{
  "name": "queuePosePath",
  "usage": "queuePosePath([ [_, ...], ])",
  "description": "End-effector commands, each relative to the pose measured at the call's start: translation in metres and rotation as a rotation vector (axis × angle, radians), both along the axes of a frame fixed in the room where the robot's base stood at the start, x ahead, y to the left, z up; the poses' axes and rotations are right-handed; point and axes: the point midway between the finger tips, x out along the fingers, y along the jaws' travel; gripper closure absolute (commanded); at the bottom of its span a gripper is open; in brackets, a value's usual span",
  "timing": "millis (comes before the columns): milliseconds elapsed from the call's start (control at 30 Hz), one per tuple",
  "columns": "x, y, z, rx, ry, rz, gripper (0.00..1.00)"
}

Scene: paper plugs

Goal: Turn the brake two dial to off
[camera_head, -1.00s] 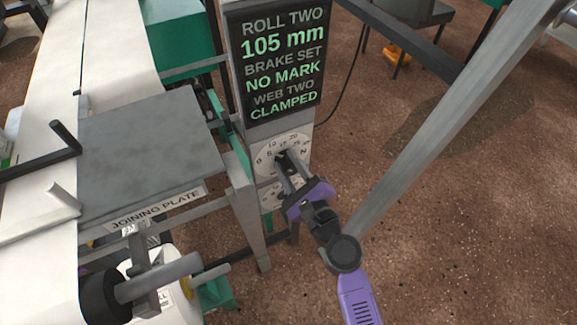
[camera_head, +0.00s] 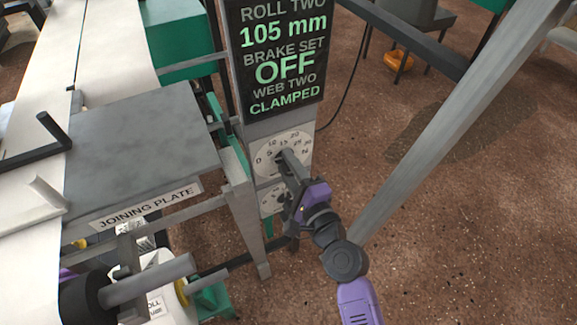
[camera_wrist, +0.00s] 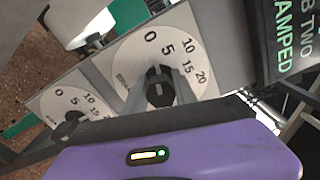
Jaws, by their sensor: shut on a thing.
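The upper dial (camera_head: 264,160) has a pale round face with numbers, on the grey post below the screen. My gripper (camera_head: 288,158) is shut on its dark knob (camera_wrist: 159,76), with one finger on each side in the wrist view. The dial's own label is too small to read. The screen (camera_head: 284,50) above it reads roll two 105 mm, brake set OFF, web two clamped. A second numbered dial (camera_head: 268,200) sits just below, partly hidden by my gripper; it also shows at the left in the wrist view (camera_wrist: 70,112).
The grey joining plate (camera_head: 140,140) and its frame stand left of the dials. A white roll (camera_head: 160,300) on a grey shaft is at the lower left. A slanted grey bar (camera_head: 450,130) crosses on the right. The brown floor there is mostly clear.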

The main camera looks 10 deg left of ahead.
Motion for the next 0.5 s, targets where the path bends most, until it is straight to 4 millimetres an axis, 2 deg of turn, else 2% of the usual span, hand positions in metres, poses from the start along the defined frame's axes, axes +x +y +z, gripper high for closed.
queuePosePath([
  [400, -0.0008, 0.0003, -0.0016, -0.011, -0.004, 0.001, 1.0],
  [433, -0.0008, 0.0003, -0.0016, -0.011, -0.004, 0.001, 0.65],
  [500, -0.0008, 0.0002, -0.0016, -0.011, -0.004, 0.001, 0.51],
])
